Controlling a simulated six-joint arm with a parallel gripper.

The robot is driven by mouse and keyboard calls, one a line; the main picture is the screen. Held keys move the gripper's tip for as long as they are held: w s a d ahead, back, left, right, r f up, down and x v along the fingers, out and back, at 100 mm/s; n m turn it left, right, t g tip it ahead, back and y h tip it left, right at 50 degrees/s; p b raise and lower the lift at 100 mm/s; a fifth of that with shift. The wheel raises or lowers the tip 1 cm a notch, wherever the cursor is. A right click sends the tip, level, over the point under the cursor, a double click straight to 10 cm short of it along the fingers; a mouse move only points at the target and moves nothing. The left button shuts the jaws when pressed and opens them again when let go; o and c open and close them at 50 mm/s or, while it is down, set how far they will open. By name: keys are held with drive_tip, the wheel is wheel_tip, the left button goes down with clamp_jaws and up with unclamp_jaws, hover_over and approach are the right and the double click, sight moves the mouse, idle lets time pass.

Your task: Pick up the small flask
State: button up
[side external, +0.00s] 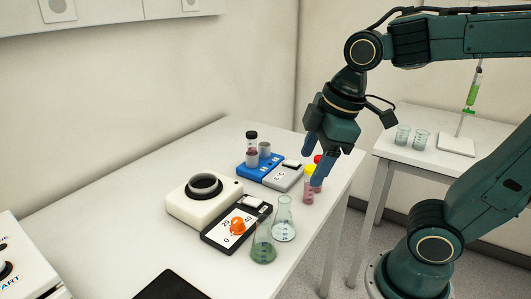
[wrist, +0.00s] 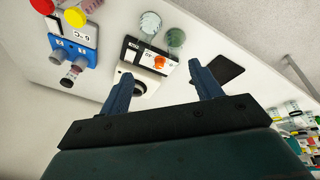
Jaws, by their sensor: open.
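Two conical flasks stand upright on the white table. One holds green liquid (side external: 263,247) and stands nearer the side camera; the other holds pale, clear-looking liquid (side external: 284,222) just behind it. They look close in size, so I cannot tell which is the small one. Both flasks show near the top of the wrist view, one at the table edge (wrist: 150,22) and one beside it (wrist: 175,38). My gripper (side external: 313,166) is open and empty, above the table's far right part, behind the flasks. Its blue fingers also show in the wrist view (wrist: 160,74).
A yellow-capped tube of pink liquid (side external: 308,190) stands close to the fingers, with a red cap (side external: 318,158) beside it. Left of the flasks are a black-and-white panel (side external: 222,233) with an orange knob (side external: 238,225) and a white round-topped device (side external: 190,207). A blue rack (side external: 254,163) is behind.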

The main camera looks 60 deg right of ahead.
sight(263, 219)
drive_tip(key=w+a+f+n+g, duration=0.3)
drive_tip(key=w+a+n, duration=0.2)
drive_tip(key=n, duration=0.7)
drive_tip(key=shift+w+a+f+n, duration=0.25)
drive_tip(key=shift+w+a+n, duration=0.1)
drive_tip(key=shift+w, duration=0.85)
drive_tip(key=shift+f, duration=0.1)
drive_tip(key=shift+f, duration=4.15)
drive_tip(key=shift+f, duration=2.6)
drive_tip(key=c, duration=1.1)
